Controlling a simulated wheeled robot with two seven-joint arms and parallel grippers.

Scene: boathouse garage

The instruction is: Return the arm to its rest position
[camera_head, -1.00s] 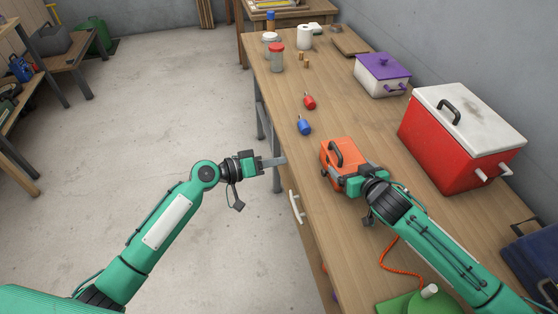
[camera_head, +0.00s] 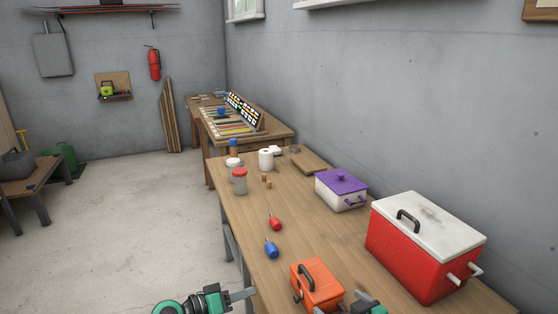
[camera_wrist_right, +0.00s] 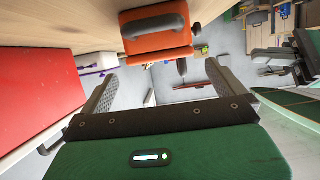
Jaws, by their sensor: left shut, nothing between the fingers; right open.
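My left gripper (camera_head: 246,295) is shut and empty at the bottom of the head view, beside the workbench's left edge. My right gripper (camera_head: 362,302) shows only partly at the bottom edge, close to the right end of the orange case (camera_head: 318,288). In the right wrist view, the right gripper (camera_wrist_right: 165,85) is open with its two fingers wide apart. The orange case (camera_wrist_right: 155,42) with its dark handle lies beyond the fingertips there, not gripped. Most of both arms is out of the head view.
Open concrete floor (camera_head: 130,230) lies to the left.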

